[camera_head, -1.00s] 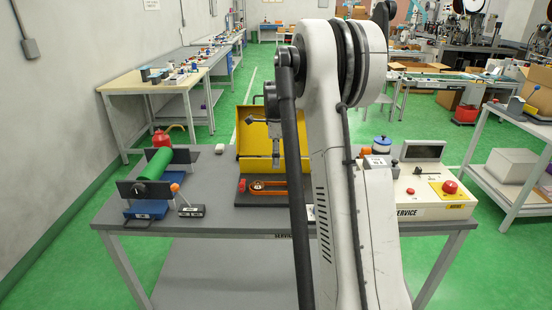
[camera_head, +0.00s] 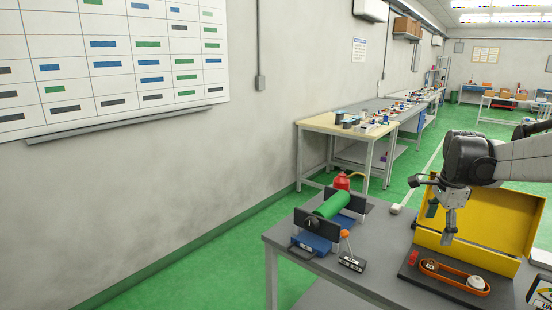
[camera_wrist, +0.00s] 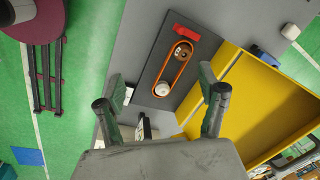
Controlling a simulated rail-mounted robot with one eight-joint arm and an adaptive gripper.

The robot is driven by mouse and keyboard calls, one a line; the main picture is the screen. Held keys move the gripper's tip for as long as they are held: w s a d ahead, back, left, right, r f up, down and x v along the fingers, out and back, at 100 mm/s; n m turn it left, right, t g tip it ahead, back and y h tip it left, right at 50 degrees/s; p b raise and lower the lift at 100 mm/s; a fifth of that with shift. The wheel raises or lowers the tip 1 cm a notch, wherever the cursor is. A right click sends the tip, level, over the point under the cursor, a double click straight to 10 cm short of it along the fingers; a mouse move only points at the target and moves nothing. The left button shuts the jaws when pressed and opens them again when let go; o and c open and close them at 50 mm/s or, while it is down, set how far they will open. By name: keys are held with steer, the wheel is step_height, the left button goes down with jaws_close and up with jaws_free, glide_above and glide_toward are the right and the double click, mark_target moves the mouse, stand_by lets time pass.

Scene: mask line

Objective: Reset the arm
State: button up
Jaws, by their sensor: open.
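My gripper (camera_head: 441,222) hangs over the grey workbench, in front of the yellow open bin (camera_head: 482,221) and above the dark board with the orange belt. My arm reaches in from the right edge of the head view. In the wrist view my gripper (camera_wrist: 162,100) shows two fingers spread well apart, with nothing between them. Beyond the fingers lie the dark board (camera_wrist: 160,64) with the orange belt loop (camera_wrist: 182,66) around two wheels, and the yellow bin (camera_wrist: 258,95) to the right.
The bench between the roller and the board is mostly clear. A wall lies left.

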steer(key=s+a+r+n+t, duration=0.1)
steer(key=s+a+r+n, duration=0.1)
steer(key=s+a+n, duration=0.45)
steer(key=s+a+r+n+t, duration=0.1)
steer(key=s+a+r+n, duration=0.25)
steer(key=a, duration=0.55)
steer(key=s+a+f+n+t, duration=0.1)
steer(key=s+a+f+n, duration=0.2)
steer(key=s, duration=0.4)
steer(key=s+a+f+n+t, duration=0.2)
steer(key=s+a+f+n, duration=0.1)
steer(key=s+a+n, duration=0.3)
steer(key=shift+s+a+n+t+y, duration=0.3)
steer(key=shift+s+a+y, duration=0.1)
steer(key=shift+s+a, duration=0.65)
steer(key=shift+d, duration=0.1)
